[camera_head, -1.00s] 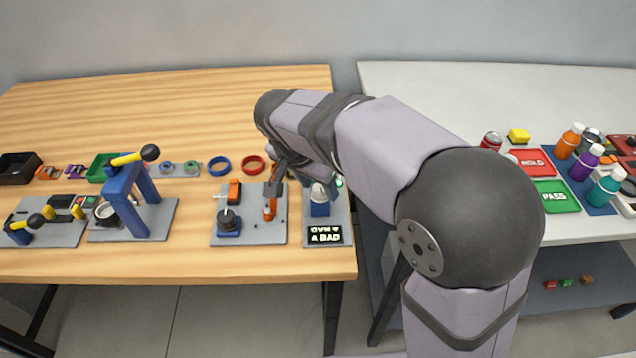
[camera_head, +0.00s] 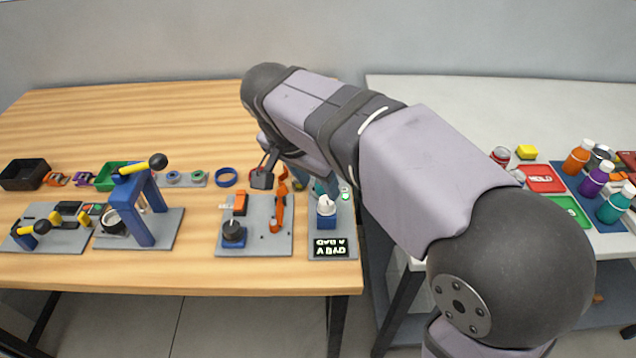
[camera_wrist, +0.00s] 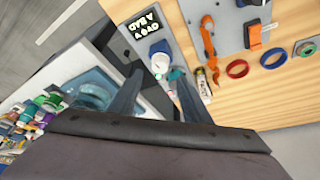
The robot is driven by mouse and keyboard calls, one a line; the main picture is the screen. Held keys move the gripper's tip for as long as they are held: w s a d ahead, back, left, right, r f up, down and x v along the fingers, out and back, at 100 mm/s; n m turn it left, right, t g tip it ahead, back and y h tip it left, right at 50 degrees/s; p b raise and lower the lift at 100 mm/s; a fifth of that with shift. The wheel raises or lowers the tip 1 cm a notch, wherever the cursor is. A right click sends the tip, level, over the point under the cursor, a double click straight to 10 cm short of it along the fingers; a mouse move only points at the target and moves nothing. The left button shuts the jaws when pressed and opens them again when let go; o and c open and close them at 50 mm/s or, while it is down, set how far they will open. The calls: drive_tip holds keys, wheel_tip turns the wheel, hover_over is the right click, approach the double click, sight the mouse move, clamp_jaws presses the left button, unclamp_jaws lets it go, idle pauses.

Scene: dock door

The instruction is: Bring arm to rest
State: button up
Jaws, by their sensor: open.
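My arm reaches across the head view from the lower right toward the wooden table (camera_head: 120,275). My gripper shows in the wrist view (camera_wrist: 158,100) with its two dark fingers apart and nothing between them. In the head view, the gripper is partly hidden by my arm, above the right end of the wooden table. A grey plate with a dark sign (camera_head: 331,248) and a blue holder with a white-topped part (camera_head: 327,212) sits near it. In the wrist view the white-topped part (camera_wrist: 160,55) lies beyond the fingertips, apart from them.
A grey plate with an orange clamp (camera_head: 279,210) and a blue press with a yellow handle (camera_head: 140,195) stand left of the gripper. Blue and red rings lie behind. The pale table (camera_head: 430,95) at right holds bottles and red and green trays. A gap separates the tables.

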drive_tip(key=s+d+f+n+g+y+p, duration=0.1)
drive_tip(key=s+d+f+n+p, duration=0.2)
drive_tip(key=s+d, duration=0.4)
drive_tip(key=s+d+f+n+g+y+p, duration=0.1)
drive_tip(key=s+d+f+n+g+p, duration=0.1)
drive_tip(key=s+d+f+n+p, duration=0.2)
drive_tip(key=s+d+f+p, duration=0.1)
drive_tip(key=s+d+p, duration=0.2)
drive_tip(key=s, duration=0.2)
drive_tip(key=shift+s+f+g+y, duration=0.2)
drive_tip(key=shift+s+g+y, duration=0.1)
